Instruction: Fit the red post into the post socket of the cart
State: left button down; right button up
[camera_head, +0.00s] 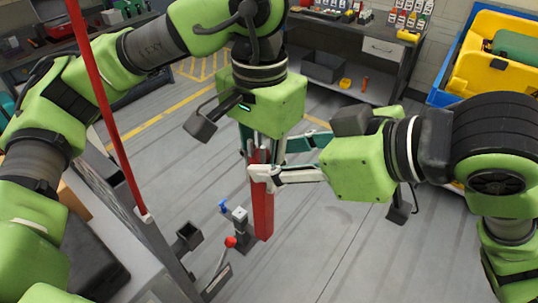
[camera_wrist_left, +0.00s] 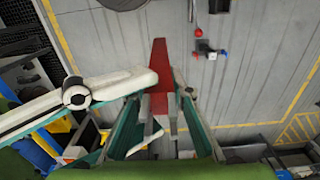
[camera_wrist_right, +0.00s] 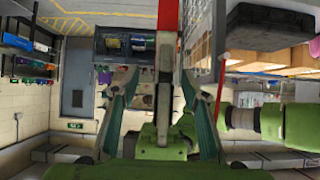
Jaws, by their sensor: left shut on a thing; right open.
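The red post (camera_head: 263,207) hangs roughly upright below my left gripper (camera_head: 257,150), which is shut on its upper part. In the left wrist view the post (camera_wrist_left: 159,65) runs away from the fingers. My right gripper (camera_head: 262,174) is open, its fingertips at the post just below the left one. In the right wrist view the post (camera_wrist_right: 167,38) appears between its spread fingers; contact is unclear. A dark square socket (camera_head: 187,237) sticks out from the side of the grey cart (camera_head: 122,196), left of and apart from the post.
A clamp with a red knob (camera_head: 231,242) and a blue-handled part (camera_head: 223,206) sit between socket and post. A workbench (camera_head: 355,42) and yellow bin (camera_head: 500,52) stand behind. Floor at lower right is clear.

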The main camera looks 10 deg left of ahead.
jog(key=shift+x, duration=1.5)
jog(key=shift+w, duration=0.1)
grip_shut()
pick_arm(q)
jog(key=c, duration=1.7)
grip_release()
jog(key=shift+s, duration=0.1)
pick_arm(e)
jog(key=shift+w+d+r, duration=0.1)
